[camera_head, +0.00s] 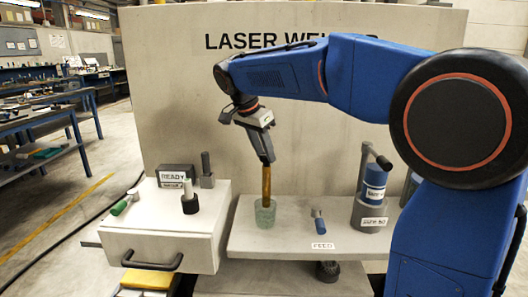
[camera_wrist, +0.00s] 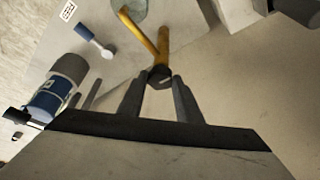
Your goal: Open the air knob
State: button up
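My gripper (camera_head: 268,160) points down over a green-tinted glass cup (camera_head: 265,213). In the wrist view its two fingers (camera_wrist: 162,88) are apart. The dark end of a brass-yellow tool (camera_head: 266,184) shows between or just beyond the fingertips; I cannot tell whether they touch it. The tool stands in the cup. No part is legibly labelled as the air knob. Candidates are a green-ended lever (camera_head: 121,205) and a black knob (camera_head: 190,201) on the white box at left, and a blue-handled lever (camera_head: 318,221) by the FEED label on the shelf.
The white box (camera_head: 150,246) has a black front handle and a READY sign (camera_head: 175,176) on top. A grey and blue canister (camera_head: 373,195) with a lever stands on the shelf's right. A tall beige panel (camera_head: 165,95) closes the back.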

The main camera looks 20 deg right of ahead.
jog(key=shift+n, duration=0.4)
jog(key=n, duration=0.1)
jog(key=n+t+y, duration=0.1)
jog(key=n, duration=0.1)
jog(key=n+t, duration=0.1)
jog(key=n, duration=0.1)
jog(key=shift+s+d+y, duration=0.25)
jog(key=shift+y, duration=0.05)
jog(key=n+y, duration=0.1)
jog(key=n, duration=0.3)
jog(key=shift+d, duration=0.2)
jog(key=n+y, duration=0.1)
jog(key=n, duration=0.2)
jog(key=shift+d+n+t+y, duration=0.15)
jog(key=shift+n+t+y, duration=0.15)
jog(key=shift+y, duration=0.1)
jog(key=n+y, duration=0.1)
jog(key=n, duration=0.1)
jog(key=n+y, duration=0.1)
jog(key=n, duration=0.2)
jog(key=shift+d+n, duration=0.2)
jog(key=shift+n, duration=0.1)
jog(key=n+g, duration=0.1)
jog(key=n, duration=0.1)
jog(key=n+g+y, duration=0.1)
jog(key=n, duration=0.1)
jog(key=shift+w+d+n, duration=0.15)
jog(key=shift+w+n, duration=0.05)
jog(key=shift+n, duration=0.2)
